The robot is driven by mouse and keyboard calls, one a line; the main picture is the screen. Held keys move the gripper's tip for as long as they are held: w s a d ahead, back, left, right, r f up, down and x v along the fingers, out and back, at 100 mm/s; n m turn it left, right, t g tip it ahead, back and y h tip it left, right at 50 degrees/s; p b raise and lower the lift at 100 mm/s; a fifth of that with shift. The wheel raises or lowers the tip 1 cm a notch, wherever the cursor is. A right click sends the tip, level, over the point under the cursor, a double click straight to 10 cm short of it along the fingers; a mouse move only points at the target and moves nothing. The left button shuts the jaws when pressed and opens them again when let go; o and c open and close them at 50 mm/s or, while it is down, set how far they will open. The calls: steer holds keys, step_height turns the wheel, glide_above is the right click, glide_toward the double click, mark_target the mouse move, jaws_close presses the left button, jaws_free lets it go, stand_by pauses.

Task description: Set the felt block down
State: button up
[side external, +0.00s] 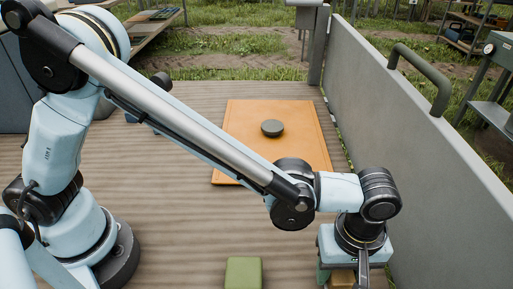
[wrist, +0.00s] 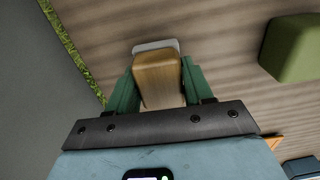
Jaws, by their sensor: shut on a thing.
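The felt block (wrist: 160,82) has a tan wooden body with a pale grey layer at its far end in the wrist view. My gripper (wrist: 159,76) is shut on it, with one green finger against each side. In the side external view my gripper (side external: 341,280) points down at the lower right, close to the grey wall. The block (side external: 342,277) shows only in part there, cut off by the bottom edge. I cannot tell whether its underside touches the planks.
A green block (side external: 243,272) stands on the plank floor to the left of my gripper; it also shows in the wrist view (wrist: 295,48). An orange board (side external: 240,160) bearing a dark round disc (side external: 272,127) lies farther back. A grey wall (side external: 430,140) bounds the right side. Bare planks lie between.

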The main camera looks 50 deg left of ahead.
steer(key=shift+f, duration=0.8)
steer(key=shift+f, duration=0.1)
steer(key=o, duration=1)
step_height(320, 180, up, 12)
steer(key=shift+r, duration=0.1)
steer(key=w+a+r+m+t+h, duration=0.1)
steer(key=w+a+r+m, duration=0.15)
steer(key=a, duration=0.85)
steer(key=s+a+m+t, duration=0.1)
steer(key=a+m+t, duration=0.1)
steer(key=a, duration=0.5)
steer(key=s+a+m+t, duration=0.1)
steer(key=a+m+t, duration=0.1)
steer(key=a, duration=0.6)
steer(key=s+a+f+m+t+y, duration=0.1)
steer(key=a+m+t, duration=0.1)
steer(key=a, duration=0.5)
steer(key=shift+a+f+m, duration=0.1)
steer(key=shift+a+m, duration=0.15)
